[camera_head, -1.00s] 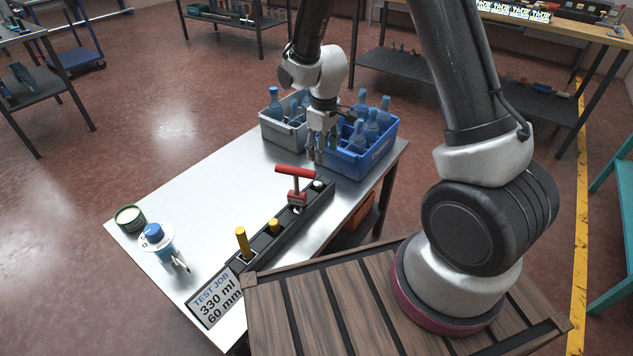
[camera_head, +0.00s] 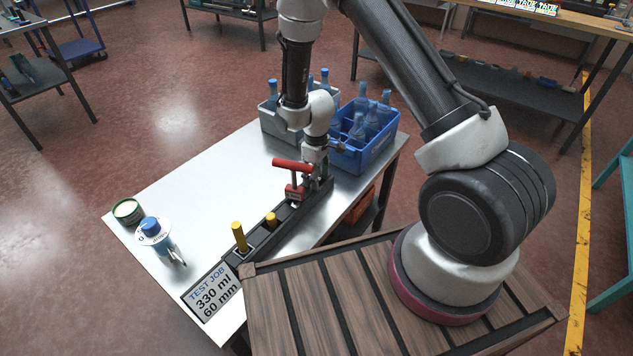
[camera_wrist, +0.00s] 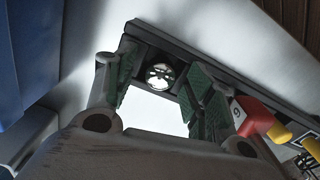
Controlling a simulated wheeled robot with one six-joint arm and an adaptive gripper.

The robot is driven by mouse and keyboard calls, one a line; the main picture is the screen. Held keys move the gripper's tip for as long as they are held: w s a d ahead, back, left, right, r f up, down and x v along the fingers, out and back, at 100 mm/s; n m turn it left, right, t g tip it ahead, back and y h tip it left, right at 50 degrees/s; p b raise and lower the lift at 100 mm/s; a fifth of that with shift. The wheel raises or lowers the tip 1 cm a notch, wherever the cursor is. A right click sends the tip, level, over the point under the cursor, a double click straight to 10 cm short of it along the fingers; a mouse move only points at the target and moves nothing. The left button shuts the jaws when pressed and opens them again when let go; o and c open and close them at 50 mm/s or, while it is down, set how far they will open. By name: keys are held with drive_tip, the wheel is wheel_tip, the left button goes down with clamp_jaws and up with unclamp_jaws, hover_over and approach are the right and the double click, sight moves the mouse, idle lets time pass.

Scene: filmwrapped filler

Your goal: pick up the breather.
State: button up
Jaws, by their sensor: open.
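A round pale piece with a dark slotted face, which I take to be the breather (camera_wrist: 160,76), sits in the end pocket of the dark rack (camera_wrist: 205,140). In the wrist view it shows between the green-padded fingers of my gripper (camera_wrist: 163,80), which are apart and not seen touching it. In the head view my gripper (camera_head: 319,172) hangs over the far end of the rack (camera_head: 293,215), close behind the red T-handled piece (camera_head: 292,165). There my gripper hides the breather.
The red piece also shows in the wrist view (camera_wrist: 256,116), close beside the right finger. Yellow pegs (camera_head: 239,237) stand nearer along the rack. A blue crate of bottles (camera_head: 362,158) and a grey one (camera_head: 270,126) stand behind. The table's left (camera_head: 200,190) is mostly clear.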

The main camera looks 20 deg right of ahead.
drive_tip(key=c, duration=1.1)
drive_tip(key=shift+c, duration=0.2)
